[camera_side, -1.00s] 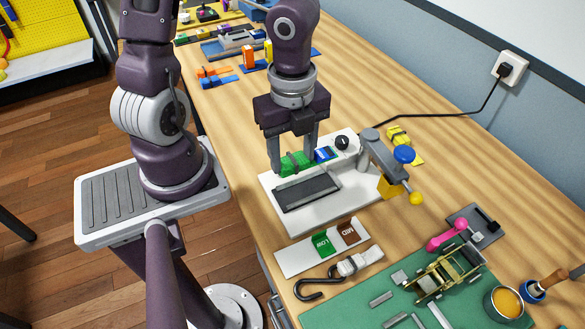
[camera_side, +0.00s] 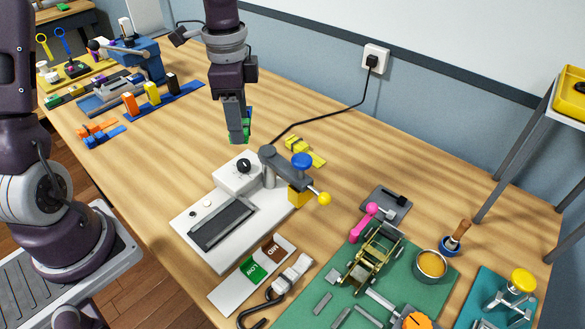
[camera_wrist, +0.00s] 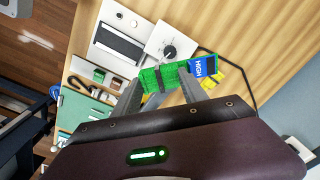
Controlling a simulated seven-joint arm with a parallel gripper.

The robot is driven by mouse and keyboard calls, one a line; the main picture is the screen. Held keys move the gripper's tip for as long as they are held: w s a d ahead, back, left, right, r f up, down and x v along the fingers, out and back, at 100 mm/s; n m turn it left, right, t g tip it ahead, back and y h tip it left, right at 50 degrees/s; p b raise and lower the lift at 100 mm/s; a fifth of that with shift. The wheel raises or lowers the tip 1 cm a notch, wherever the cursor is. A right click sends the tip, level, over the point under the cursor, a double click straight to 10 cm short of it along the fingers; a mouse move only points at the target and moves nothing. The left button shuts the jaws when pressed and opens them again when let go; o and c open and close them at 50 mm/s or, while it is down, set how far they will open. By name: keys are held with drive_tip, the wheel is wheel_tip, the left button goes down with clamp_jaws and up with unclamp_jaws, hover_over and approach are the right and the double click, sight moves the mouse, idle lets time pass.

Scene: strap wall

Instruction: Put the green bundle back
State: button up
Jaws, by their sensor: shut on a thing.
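The green bundle (camera_wrist: 160,78) is between the fingers of my gripper (camera_wrist: 162,86), with a dark band around its middle and a blue tag marked HIGH (camera_wrist: 203,68) at one end. In the side view my gripper (camera_side: 238,138) is shut on it and holds it above the table, behind the white machine (camera_side: 240,215); only slivers of green and blue show past the fingers. A yellow bundle (camera_side: 305,150) lies on the table to the right of the gripper. An orange and blue bundle (camera_side: 101,131) lies at the left. A white bundle (camera_side: 291,273) lies in front of the machine.
The white machine has a grey lever arm (camera_side: 285,165) with a yellow knob. A card with green LOW and brown MID tags (camera_side: 251,272) lies in front. A black cord (camera_side: 330,118) runs to the wall socket.

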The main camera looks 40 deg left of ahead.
drive_tip(key=w+n, duration=0.7)
drive_tip(key=w, duration=0.2)
drive_tip(key=w+d+f, duration=0.1)
drive_tip(key=d+f, duration=0.1)
drive_tip(key=f, duration=0.3)
drive_tip(key=w+d+f+n, duration=0.1)
drive_tip(key=f, duration=0.5)
drive_tip(key=w+d+f+n, duration=0.1)
drive_tip(key=d+f, duration=0.1)
drive_tip(key=f, duration=0.4)
drive_tip(key=shift+w+d, duration=0.3)
drive_tip(key=shift+f, duration=0.1)
drive_tip(key=o, duration=1.4)
drive_tip(key=shift+c, duration=0.2)
wheel_tip(320, 180, up, 12)
drive_tip(key=shift+r, duration=0.2)
